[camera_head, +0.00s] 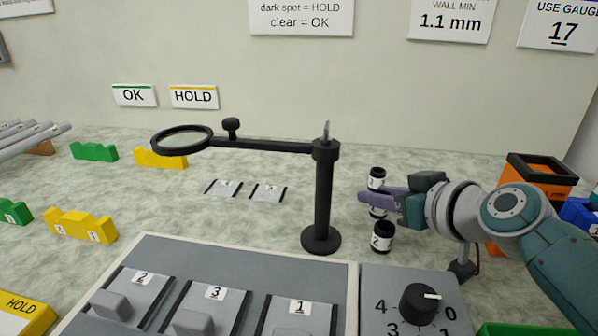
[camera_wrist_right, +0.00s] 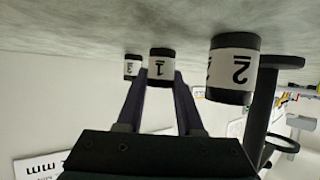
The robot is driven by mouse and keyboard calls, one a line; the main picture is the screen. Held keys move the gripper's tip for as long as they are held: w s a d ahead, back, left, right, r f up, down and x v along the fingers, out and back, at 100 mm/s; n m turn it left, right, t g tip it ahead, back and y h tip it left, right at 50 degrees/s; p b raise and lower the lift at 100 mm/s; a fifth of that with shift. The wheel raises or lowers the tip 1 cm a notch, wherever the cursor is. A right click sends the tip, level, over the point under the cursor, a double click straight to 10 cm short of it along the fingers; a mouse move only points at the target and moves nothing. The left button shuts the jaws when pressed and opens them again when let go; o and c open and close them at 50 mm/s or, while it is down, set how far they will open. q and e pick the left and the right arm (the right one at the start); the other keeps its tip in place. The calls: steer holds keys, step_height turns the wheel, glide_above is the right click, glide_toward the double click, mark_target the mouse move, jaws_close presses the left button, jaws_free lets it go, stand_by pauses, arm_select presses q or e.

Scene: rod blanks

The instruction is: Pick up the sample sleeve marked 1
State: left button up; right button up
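The sample sleeve marked 1 (camera_wrist_right: 161,68) is a short black cylinder with a white label, standing on the table in the upside-down right wrist view. In the head view my right gripper's purple finger mostly hides it. My right gripper (camera_wrist_right: 160,78) reaches in level, with one finger on each side of this sleeve; I cannot tell whether they touch it. The sleeve marked 2 (camera_wrist_right: 235,70) stands nearer the robot, also in the head view (camera_head: 382,238). A third sleeve (camera_wrist_right: 132,67) stands beyond, at the back in the head view (camera_head: 376,178). My left gripper is out of view.
A black magnifier stand (camera_head: 322,200) rises left of the sleeves. A grey panel (camera_head: 250,250) with numbered slots and a dial box (camera_head: 375,285) lie in front. An orange bin (camera_head: 540,172) stands right, behind my arm. Yellow and green racks are at left.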

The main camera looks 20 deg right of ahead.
jaws_close()
